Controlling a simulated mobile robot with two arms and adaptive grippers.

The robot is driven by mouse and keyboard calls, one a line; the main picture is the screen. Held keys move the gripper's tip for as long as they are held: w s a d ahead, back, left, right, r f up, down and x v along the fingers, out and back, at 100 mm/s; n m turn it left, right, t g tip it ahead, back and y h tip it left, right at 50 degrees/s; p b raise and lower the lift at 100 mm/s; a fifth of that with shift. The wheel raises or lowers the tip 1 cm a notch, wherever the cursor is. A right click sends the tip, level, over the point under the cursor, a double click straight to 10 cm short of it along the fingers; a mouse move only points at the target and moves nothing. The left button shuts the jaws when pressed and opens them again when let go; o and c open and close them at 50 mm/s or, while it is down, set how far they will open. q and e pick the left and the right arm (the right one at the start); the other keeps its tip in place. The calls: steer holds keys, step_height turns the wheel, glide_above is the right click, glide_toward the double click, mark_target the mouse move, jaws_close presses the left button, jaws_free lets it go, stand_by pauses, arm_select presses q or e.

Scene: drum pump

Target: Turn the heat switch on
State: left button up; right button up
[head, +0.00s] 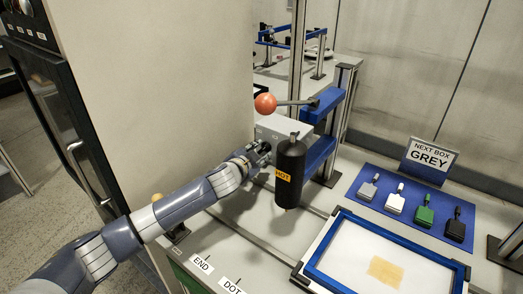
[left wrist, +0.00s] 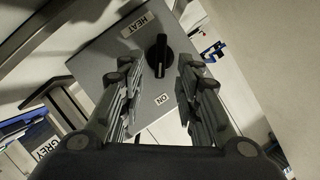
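The heat switch is a black rotary knob (left wrist: 161,55) on the face of a light grey box, with a HEAT label (left wrist: 138,25) and an ON label (left wrist: 162,98) in the left wrist view. The knob stands lengthwise, roughly upright in that view. My left gripper (left wrist: 158,78) is open, one finger on each side of the knob, with gaps on both sides; I see no contact. In the head view the grey box (head: 285,128) stands beyond my left gripper (head: 262,152), which hides the knob. My right gripper is not in view.
A black cylinder (head: 290,172) with an orange label hangs close right of my left gripper. A lever with an orange ball (head: 265,103) is above. A tall cabinet (head: 150,80) is left.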

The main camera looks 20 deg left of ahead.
mark_target(264, 148)
arm_select(q)
steer(key=shift+x, duration=1.5)
jaws_close()
